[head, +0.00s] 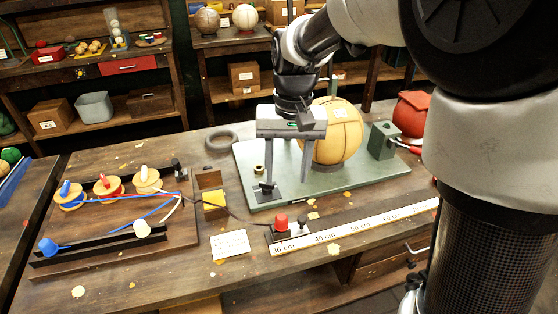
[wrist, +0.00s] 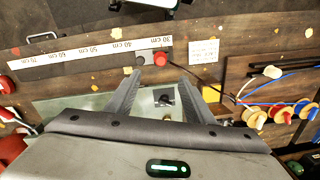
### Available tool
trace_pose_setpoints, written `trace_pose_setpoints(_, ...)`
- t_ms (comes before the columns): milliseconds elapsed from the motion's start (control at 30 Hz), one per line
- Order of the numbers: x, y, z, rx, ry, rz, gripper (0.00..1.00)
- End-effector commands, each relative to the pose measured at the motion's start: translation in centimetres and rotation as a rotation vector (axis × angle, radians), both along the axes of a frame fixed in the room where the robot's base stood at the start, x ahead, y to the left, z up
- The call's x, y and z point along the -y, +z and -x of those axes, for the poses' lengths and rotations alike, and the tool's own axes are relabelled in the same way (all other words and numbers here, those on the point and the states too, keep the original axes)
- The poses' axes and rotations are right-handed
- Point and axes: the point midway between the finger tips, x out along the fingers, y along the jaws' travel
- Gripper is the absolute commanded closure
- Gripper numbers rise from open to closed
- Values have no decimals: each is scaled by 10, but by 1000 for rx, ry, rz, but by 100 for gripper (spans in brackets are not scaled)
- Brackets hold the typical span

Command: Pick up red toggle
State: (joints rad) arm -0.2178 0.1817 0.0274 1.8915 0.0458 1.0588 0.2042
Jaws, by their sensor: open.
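A red knob (head: 281,221) stands upright on a small dark box at the near edge of the workbench, beside a small black-and-silver lever. The red knob also shows in the wrist view (wrist: 160,58), near the top, just beyond the fingertips. I cannot tell whether it is a toggle. My gripper (head: 286,178) points down over the green board, behind the knob and apart from it. In the wrist view its fingers (wrist: 161,80) are spread with nothing between them. A dark plate with a small black lever (head: 267,188) lies on the board close to the left finger.
A yellow leather ball (head: 338,135) sits on the green board (head: 345,188) close to the gripper's right. A white ruler (head: 360,226) runs right from the knob. A board with spools and threads (head: 120,235) is at left. A white card (head: 230,243) lies left of the knob.

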Motion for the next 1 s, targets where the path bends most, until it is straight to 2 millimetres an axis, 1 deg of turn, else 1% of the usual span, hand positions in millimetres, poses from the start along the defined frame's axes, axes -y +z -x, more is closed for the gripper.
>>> trace_pose_setpoints(33, 0, -12, 2, -6, 0, 1, 52)
trace_pose_setpoints(200, -2, -50, 2, -6, 0, 2, 52)
trace_pose_setpoints(300, -3, -72, 2, -5, 0, 2, 52)
trace_pose_setpoints(400, -3, -89, 2, -4, 0, 2, 52)
trace_pose_setpoints(500, -4, -100, 1, -2, 0, 1, 52)
trace_pose_setpoints(667, -4, -108, 1, -1, 0, 1, 52)
trace_pose_setpoints(767, -6, -121, 0, -3, 0, 1, 52)
trace_pose_setpoints(900, -8, -143, -2, -4, 0, 2, 52)
trace_pose_setpoints(1000, -9, -153, -2, -3, 0, 2, 52)
